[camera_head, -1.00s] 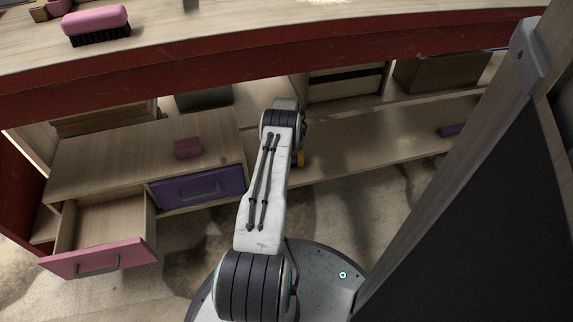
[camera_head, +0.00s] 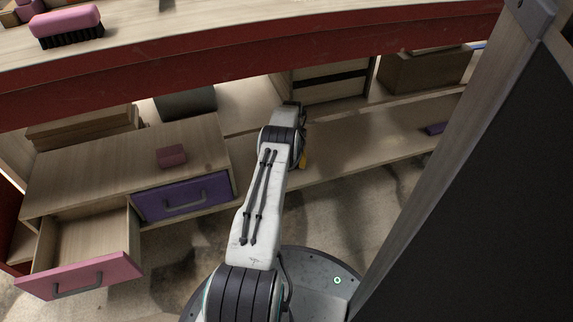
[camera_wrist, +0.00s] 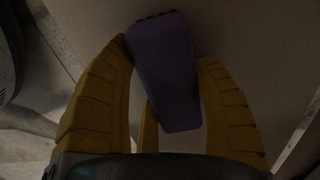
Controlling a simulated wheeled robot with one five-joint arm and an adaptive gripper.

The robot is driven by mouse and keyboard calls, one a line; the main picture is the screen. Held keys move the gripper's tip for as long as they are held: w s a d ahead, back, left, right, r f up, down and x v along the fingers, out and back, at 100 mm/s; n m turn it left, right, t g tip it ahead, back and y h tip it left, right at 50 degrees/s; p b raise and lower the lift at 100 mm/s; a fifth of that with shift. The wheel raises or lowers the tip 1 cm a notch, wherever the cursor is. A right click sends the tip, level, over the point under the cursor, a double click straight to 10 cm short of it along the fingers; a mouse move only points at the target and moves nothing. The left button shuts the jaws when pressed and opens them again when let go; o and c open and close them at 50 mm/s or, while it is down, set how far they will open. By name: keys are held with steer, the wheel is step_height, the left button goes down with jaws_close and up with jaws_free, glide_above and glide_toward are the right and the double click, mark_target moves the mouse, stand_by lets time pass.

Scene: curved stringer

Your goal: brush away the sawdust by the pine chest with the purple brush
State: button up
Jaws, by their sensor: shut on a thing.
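In the wrist view my gripper (camera_wrist: 163,58) has its yellow fingers on both sides of the purple brush (camera_wrist: 168,90) and is shut on it. Dark bristle tips show at the brush's top edge. In the head view only a bit of yellow finger shows beside my arm, at the lower shelf; the brush is hidden there. A pale wooden chest (camera_head: 100,180) with a purple drawer and an open pink drawer stands at left under the counter. Another wooden unit (camera_head: 328,88) with a dark band stands behind my arm. I cannot tell which is the pine chest. No sawdust shows clearly.
A pink brush (camera_head: 66,27) lies on the red-edged counter (camera_head: 250,55) above. A dark panel (camera_head: 480,200) blocks the right side.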

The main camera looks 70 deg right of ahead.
steer(key=shift+w+a+r+p, duration=0.1)
steer(key=shift+w+a+p, duration=0.45)
steer(key=shift+p, duration=0.5)
steer(key=shift+w+a+f+p, duration=0.25)
steer(key=shift+w+a+p, duration=0.3)
steer(key=shift+w, duration=0.2)
steer(key=shift+w+a+r+p, duration=0.1)
steer(key=shift+w+a+p, duration=0.4)
steer(key=shift+w, duration=0.1)
steer(key=shift+w+a+p, duration=0.3)
steer(key=shift+w+a, duration=0.25)
steer(key=shift+w, duration=0.2)
steer(key=shift+w+a+r+p, duration=0.1)
steer(key=shift+w+a+p, duration=0.15)
steer(key=shift+w+a, duration=0.4)
steer(key=shift+w+a+p, duration=0.25)
steer(key=shift+w+a, duration=0.05)
steer(key=shift+w, duration=0.5)
